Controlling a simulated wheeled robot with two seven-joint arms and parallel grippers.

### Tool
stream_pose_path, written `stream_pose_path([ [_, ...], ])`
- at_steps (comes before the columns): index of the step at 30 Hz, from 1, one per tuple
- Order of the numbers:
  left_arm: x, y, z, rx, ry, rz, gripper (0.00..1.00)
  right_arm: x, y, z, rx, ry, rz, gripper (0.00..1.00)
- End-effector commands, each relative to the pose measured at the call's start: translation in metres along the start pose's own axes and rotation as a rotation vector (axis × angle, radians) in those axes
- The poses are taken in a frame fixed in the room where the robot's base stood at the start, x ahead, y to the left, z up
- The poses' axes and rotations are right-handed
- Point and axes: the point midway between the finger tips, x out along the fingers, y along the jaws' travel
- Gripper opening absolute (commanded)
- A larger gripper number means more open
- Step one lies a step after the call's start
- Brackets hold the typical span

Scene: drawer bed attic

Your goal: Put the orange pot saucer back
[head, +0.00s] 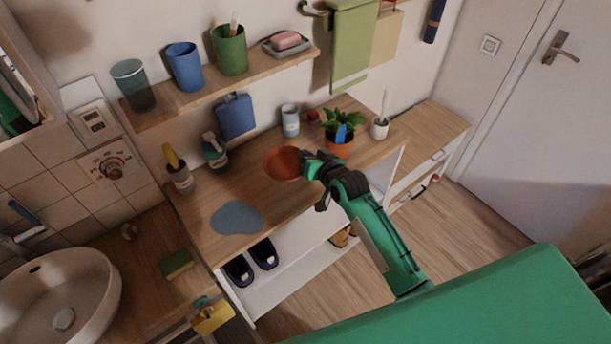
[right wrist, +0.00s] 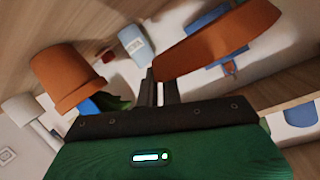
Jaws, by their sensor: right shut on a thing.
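The orange saucer (head: 281,163) is over the wooden cabinet top in the head view. My right gripper (head: 306,164) is shut on its right edge. In the right wrist view the saucer (right wrist: 218,42) reaches up and right from the fingertips (right wrist: 155,80) and looks tilted. Whether it touches the cabinet top, I cannot tell. The orange pot (head: 339,147) with a green plant and a blue tag stands to the right of the gripper on the same top. The pot also shows in the right wrist view (right wrist: 70,78). My left gripper is not in view.
A blue-grey puddle-like patch (head: 236,217) lies on the cabinet top (head: 262,196). A light-blue cup (head: 290,120), a spray bottle (head: 214,152) and a holder with a yellow item (head: 179,177) stand along the wall. A white brush holder (head: 379,127) is right of the pot.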

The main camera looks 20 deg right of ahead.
Motion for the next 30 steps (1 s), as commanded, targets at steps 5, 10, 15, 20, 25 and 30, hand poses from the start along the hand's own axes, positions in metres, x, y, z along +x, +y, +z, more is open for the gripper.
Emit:
stream_pose_path([
  [5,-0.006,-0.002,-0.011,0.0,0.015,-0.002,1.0,0.012,0.016,0.035,-0.001,-0.002,0.002,0.0],
  [10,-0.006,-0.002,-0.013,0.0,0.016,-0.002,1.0,0.018,0.022,0.049,0.0,0.001,0.0,0.0],
  [15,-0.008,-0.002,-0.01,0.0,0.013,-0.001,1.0,0.024,0.029,0.066,-0.002,0.0,0.0,0.0],
  [20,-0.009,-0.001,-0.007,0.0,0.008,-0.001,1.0,0.029,0.036,0.081,-0.001,0.001,0.0,0.0],
  [25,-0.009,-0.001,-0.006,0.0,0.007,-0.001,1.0,0.029,0.037,0.083,-0.001,0.002,-0.001,0.0],
  [30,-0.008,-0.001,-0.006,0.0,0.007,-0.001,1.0,0.03,0.038,0.085,-0.001,0.002,0.0,0.0],
])
